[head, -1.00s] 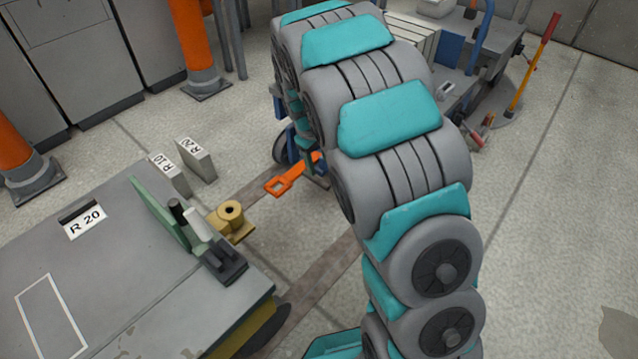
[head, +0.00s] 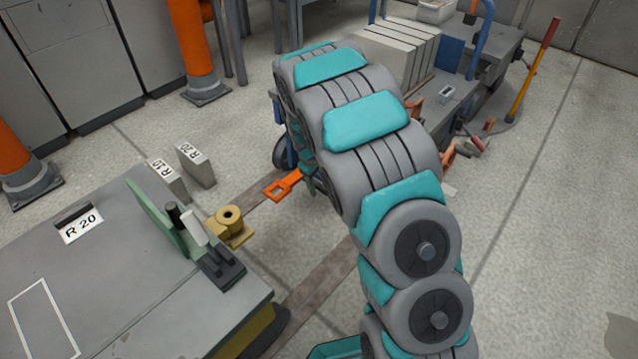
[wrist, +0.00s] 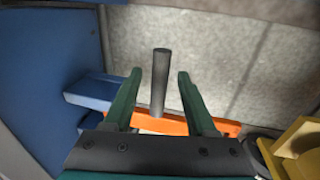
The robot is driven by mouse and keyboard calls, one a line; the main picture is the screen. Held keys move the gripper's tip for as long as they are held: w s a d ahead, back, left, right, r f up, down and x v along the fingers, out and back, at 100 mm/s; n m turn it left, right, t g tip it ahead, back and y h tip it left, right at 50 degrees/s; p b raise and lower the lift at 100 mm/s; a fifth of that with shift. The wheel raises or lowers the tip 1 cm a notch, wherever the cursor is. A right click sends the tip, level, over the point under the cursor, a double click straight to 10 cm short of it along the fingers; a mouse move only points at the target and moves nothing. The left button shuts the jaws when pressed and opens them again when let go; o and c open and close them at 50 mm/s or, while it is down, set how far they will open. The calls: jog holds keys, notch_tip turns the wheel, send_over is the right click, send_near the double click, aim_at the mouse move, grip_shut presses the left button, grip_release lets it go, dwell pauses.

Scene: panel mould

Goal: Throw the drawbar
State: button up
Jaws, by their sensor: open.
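The orange drawbar (head: 281,187) sticks out from the blue trolley towards the gold coupling (head: 230,222) on the grey mould table, with its slotted end apart from the coupling. In the wrist view the drawbar (wrist: 190,125) crosses below my fingers, and a dark grey round handle (wrist: 160,82) rises by it. My gripper (wrist: 158,95) is open, with one green finger on each side of the handle and gaps on both sides. Whether the handle is fixed to the drawbar is hard to tell. In the head view my arm hides most of the gripper and the handle.
The blue trolley (head: 470,68) carries several grey panels behind my arm. The mould table (head: 130,270) fills the lower left. Two small blocks marked R 10 (head: 168,178) and R 20 (head: 196,165) stand beyond it. An orange post (head: 190,45) stands behind.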

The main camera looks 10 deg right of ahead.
grip_shut()
dwell(0.3)
dwell(1.1)
